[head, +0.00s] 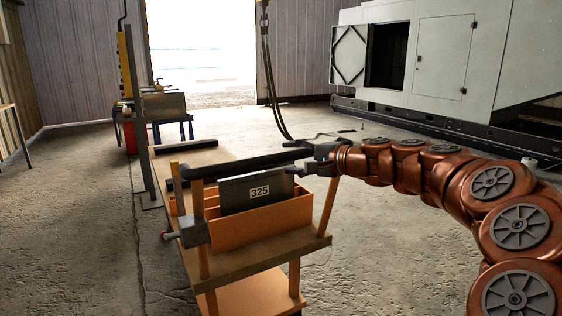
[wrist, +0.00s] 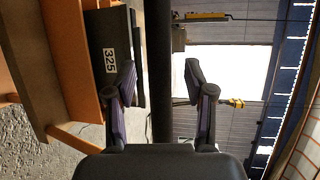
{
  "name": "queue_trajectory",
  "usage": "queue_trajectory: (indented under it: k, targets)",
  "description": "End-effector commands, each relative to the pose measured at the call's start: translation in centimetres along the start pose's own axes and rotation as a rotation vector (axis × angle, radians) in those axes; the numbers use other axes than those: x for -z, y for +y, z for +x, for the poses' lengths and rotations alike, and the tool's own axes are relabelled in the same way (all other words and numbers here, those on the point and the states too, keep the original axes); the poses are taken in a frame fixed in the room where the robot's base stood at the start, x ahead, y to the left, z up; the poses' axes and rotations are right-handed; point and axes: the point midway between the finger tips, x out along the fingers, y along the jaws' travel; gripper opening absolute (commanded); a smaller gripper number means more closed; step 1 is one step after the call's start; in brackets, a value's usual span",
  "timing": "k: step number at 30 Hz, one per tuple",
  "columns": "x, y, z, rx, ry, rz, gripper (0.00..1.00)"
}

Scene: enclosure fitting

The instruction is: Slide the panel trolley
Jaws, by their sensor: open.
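The panel trolley (head: 250,262) stands in front of me, with an orange frame, wooden decks and a dark padded handle bar (head: 245,163) across its near end. A dark panel labelled 325 (head: 238,190) stands in its orange tray (head: 250,224). My gripper (head: 302,164) is at the right end of the handle bar. In the wrist view my gripper (wrist: 160,85) is open, and the handle bar (wrist: 159,60) runs between its two fingers with gaps on both sides. The panel (wrist: 112,55) also shows there, left of the bar. Neither finger visibly touches the bar.
A grey enclosure (head: 440,60) with an open hatch stands on a dark base at the back right. A workbench (head: 165,104) is at the back left, before a bright doorway (head: 200,50). A cable hangs behind the trolley. Concrete floor (head: 80,240) is clear on the left.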

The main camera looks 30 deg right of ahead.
Motion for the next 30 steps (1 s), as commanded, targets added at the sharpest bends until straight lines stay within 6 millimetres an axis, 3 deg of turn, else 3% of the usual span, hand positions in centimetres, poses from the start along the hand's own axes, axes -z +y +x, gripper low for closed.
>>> queue_trajectory:
  k: [3, 9, 20, 30]
  targets:
    - [0.0, 0.2, 1.8, -0.002, -0.001, 0.002, 0.54]
    - [0.0, 0.2, 3.5, -0.003, -0.001, 0.002, 0.54]
    - [0.0, 0.1, 3.9, -0.001, 0.000, 0.001, 0.54]
    - [0.0, 0.1, 3.8, -0.001, 0.000, 0.001, 0.18]
